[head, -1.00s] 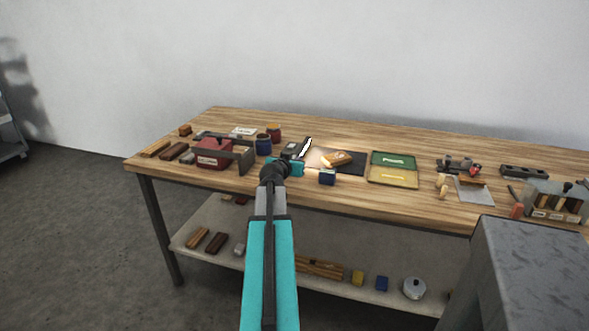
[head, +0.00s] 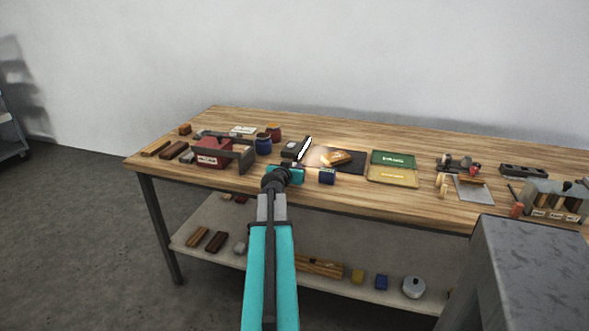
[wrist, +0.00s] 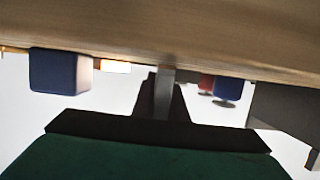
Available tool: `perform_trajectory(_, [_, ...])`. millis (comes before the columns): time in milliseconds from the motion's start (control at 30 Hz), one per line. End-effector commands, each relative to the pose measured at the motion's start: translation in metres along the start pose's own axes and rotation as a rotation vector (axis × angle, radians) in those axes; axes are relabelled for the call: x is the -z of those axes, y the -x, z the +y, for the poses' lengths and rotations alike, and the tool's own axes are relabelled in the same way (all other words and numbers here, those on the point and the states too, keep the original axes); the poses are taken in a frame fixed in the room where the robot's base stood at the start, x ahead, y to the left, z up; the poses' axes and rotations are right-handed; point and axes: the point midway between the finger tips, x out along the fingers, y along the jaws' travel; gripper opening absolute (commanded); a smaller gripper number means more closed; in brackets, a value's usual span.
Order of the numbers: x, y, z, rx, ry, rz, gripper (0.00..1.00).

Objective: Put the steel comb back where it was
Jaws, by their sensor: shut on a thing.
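My gripper (head: 297,151) is shut on a thin bright strip (head: 305,147), which looks like the steel comb. It stands tilted above the bench, by the left edge of the dark mat (head: 350,169). In the wrist view my dark gripper (wrist: 162,105) shows at the bottom centre, with a narrow grey piece (wrist: 163,90) between its fingers, probably the same comb. Its teeth are too small to make out, and I cannot tell whether it touches the bench.
A wooden block (head: 337,157) lies on the mat. A blue block (head: 327,177) stands in front, and it also shows in the wrist view (wrist: 55,72). Left are blue (head: 263,145) and red (head: 273,132) jars and a red box (head: 210,152). A green-and-yellow tin (head: 392,180) lies right.

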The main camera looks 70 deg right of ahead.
Motion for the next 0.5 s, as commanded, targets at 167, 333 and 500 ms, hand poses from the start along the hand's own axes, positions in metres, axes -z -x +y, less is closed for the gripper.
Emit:
perform_trajectory(167, [0.0007,0.0002,-0.0002,0.001,0.0,0.001,0.0])
perform_trajectory(333, [-0.0018,-0.0006,-0.0003,0.001,-0.001,0.001,0.0])
perform_trajectory(500, [-0.002,-0.0006,-0.0003,0.0,-0.001,0.0,0.24])
